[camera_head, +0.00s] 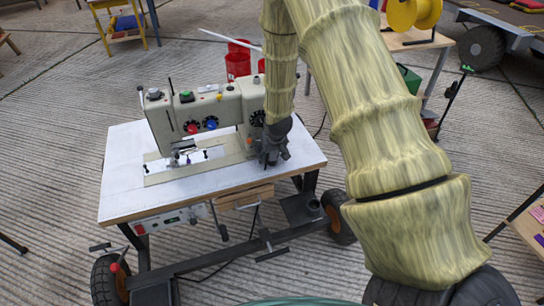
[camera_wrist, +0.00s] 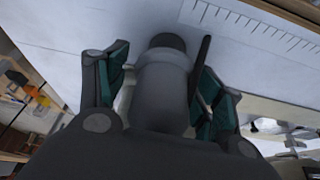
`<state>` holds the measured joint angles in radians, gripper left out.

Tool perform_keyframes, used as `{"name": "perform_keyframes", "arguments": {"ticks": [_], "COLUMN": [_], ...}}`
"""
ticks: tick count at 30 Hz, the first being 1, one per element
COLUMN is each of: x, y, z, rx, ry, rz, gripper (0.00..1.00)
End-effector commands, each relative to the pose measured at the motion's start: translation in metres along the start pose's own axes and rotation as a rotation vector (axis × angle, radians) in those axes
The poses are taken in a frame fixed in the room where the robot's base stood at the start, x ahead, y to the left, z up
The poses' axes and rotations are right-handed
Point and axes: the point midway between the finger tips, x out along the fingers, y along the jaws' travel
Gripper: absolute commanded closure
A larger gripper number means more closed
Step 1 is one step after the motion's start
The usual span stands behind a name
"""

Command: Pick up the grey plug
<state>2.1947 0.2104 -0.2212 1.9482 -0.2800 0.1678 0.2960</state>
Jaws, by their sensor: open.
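The grey plug (camera_wrist: 163,78), a thick rounded cylinder with a darker end, stands out against the white tabletop in the wrist view. It lies between the two teal-padded fingers of my gripper (camera_wrist: 161,66). The fingers are open, with a narrow gap visible on the plug's left side; whether the right finger touches it I cannot tell. In the head view my gripper (camera_head: 271,158) is low over the right part of the sewing table, beside the sewing machine. The plug cannot be told apart from the dark gripper there.
The beige sewing machine (camera_head: 222,108) stands on the white wheeled table (camera_head: 118,190) just left of my gripper. A thin dark rod (camera_wrist: 201,62) shows near the right finger. Red buckets (camera_head: 238,64) stand behind the table. The tabletop's front right is clear.

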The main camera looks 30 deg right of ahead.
Motion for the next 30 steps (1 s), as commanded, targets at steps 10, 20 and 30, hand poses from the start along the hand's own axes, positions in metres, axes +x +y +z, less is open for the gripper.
{"name": "perform_keyframes", "arguments": {"ticks": [10, 20, 30], "x": [0.0067, 0.0065, -0.0024], "y": [-0.0001, 0.0000, 0.0000], "z": [0.0001, 0.0000, -0.0025], "rx": [0.000, 0.000, 0.002], "ry": [0.000, 0.000, 0.000], "rz": [0.000, 0.000, 0.000], "gripper": [0.40, 0.81, 0.81]}}
